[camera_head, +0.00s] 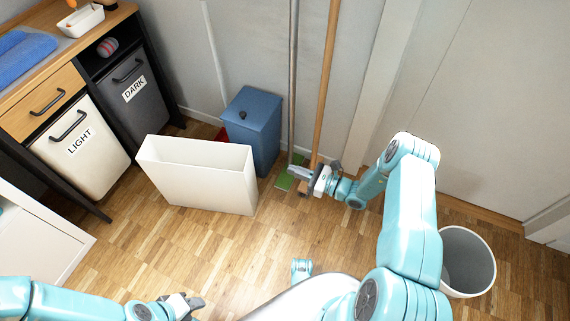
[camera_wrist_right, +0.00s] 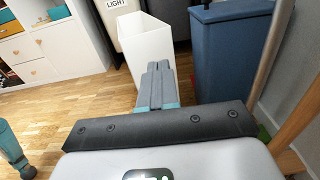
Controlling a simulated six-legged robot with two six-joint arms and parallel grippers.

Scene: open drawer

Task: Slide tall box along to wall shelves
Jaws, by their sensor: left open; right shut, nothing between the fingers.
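The tall box, a white narrow open-topped one (camera_head: 205,180), stands upright on the wood floor left of centre in the head view. It also shows in the right wrist view (camera_wrist_right: 147,42), beyond my fingers. My right gripper (camera_head: 294,173) is shut and empty, to the right of the box and apart from it in the head view. Its closed fingers show in the right wrist view (camera_wrist_right: 160,68). My left gripper (camera_head: 197,302) is open and empty, low in the head view, below the box and apart from it. I cannot make out wall shelves for certain.
A blue lidded bin (camera_head: 253,130) stands behind the box, beside long poles (camera_head: 325,80) against the wall. Laundry bins marked LIGHT (camera_head: 82,150) and DARK (camera_head: 137,95) sit under a counter. A white bucket (camera_head: 468,262) stands right. Floor left and in front of the box is clear.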

